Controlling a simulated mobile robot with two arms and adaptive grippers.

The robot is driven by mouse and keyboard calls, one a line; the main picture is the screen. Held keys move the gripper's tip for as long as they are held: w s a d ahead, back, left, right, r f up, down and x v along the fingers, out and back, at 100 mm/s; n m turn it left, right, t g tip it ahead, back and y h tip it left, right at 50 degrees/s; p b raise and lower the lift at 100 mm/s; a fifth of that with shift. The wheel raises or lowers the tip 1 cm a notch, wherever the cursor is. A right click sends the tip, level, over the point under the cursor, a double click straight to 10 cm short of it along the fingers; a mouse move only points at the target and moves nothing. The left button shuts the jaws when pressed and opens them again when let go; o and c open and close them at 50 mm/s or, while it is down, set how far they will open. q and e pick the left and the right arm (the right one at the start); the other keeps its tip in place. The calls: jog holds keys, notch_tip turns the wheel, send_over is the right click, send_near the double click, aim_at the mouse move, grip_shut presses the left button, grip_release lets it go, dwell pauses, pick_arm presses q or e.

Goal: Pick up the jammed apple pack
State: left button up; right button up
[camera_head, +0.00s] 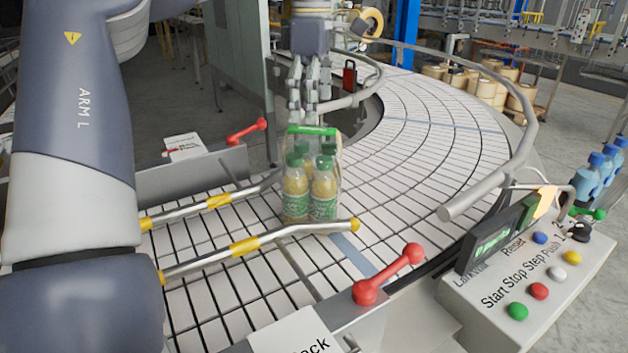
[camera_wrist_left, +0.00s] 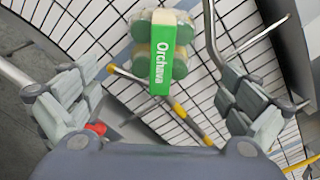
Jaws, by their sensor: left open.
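The apple pack (camera_head: 311,190) is a group of bottles with yellow contents, green caps and green labels, with a green carry strip across the top. It stands upright on the white slatted conveyor, by the ends of two guide rails. In the left wrist view the pack (camera_wrist_left: 161,55) shows from above, its green strip reading "Orchava". My left gripper (camera_head: 310,105) is above and behind the pack, pointing down, open and empty. In the wrist view its two fingers (camera_wrist_left: 160,105) are spread to either side of the strip, apart from it. My right gripper is not in view.
Metal guide rails with yellow bands (camera_head: 245,246) run along the conveyor (camera_head: 430,150) on both sides of the pack. Red-handled levers (camera_head: 388,274) stand at the edges. A button panel (camera_head: 540,270) is at the right. The conveyor curves away behind, empty.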

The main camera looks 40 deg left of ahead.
aim_at(313, 149)
pick_arm(q)
jog(key=f, duration=0.2)
jog(key=s+f, duration=0.1)
jog(key=shift+d+f, duration=0.15)
jog(key=shift+d, duration=0.1)
jog(key=shift+w+a+f, duration=0.1)
jog(key=shift+f, duration=0.2)
jog(key=shift+w+a+f, duration=0.1)
jog(key=shift+w+f, duration=0.05)
jog(key=shift+f, duration=0.2)
jog(key=f+p, duration=0.2)
jog(key=f, duration=0.2)
jog(key=shift+w+f, duration=0.15)
jog(key=shift+w, duration=0.05)
jog(key=shift+f, duration=0.25)
jog(key=c, duration=1.6)
jog(key=shift+r, duration=0.15)
jog(key=c, duration=0.4)
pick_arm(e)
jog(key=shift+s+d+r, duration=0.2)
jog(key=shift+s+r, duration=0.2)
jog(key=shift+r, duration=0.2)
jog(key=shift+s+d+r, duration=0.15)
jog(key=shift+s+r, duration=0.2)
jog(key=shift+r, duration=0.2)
pick_arm(q)
jog(key=shift+w+r, duration=0.1)
